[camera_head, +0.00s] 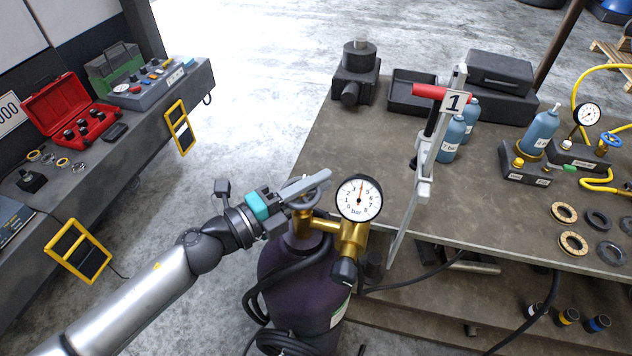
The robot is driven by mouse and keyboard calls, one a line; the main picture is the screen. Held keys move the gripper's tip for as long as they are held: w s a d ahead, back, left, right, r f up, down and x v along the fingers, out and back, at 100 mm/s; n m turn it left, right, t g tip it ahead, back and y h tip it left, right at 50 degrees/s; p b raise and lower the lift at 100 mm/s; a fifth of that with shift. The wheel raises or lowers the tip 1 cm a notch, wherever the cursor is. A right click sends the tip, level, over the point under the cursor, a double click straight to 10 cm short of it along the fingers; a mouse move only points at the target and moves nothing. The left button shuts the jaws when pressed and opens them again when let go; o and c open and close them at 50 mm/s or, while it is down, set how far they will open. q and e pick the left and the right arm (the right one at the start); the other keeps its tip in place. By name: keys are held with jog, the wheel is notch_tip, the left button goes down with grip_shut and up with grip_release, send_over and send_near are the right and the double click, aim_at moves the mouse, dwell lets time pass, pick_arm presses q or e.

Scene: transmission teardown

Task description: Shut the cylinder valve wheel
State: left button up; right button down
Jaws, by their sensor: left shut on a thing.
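The cylinder (297,282) is dark purple and stands upright on the floor by the near left end of the workbench. A grey valve wheel (312,192) sits on top of it. A brass regulator (349,236) beside the wheel carries a round gauge (359,198) marked in bar, its needle near the top of the dial. My left gripper (297,189) reaches in from the left and is shut on the valve wheel. Its fingers hide part of the wheel. My right gripper is not in view.
A workbench (388,160) fills the right, holding blue bottles (451,138), a dark tray (409,96) and rings (573,243). A side bench with a red case (66,110) is at left. Bare floor lies between.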

pick_arm(q)
grip_shut()
jog(key=shift+f+m+g, duration=0.1)
jog(key=shift+m+g, duration=0.2)
jog(key=shift+g, duration=0.1)
jog(key=shift+s+d+m+g+h+b, duration=0.1)
jog(key=shift+s+m+g+h+b, duration=0.1)
jog(key=shift+m+g+h+b, duration=0.4)
jog(key=o, duration=0.7)
grip_release()
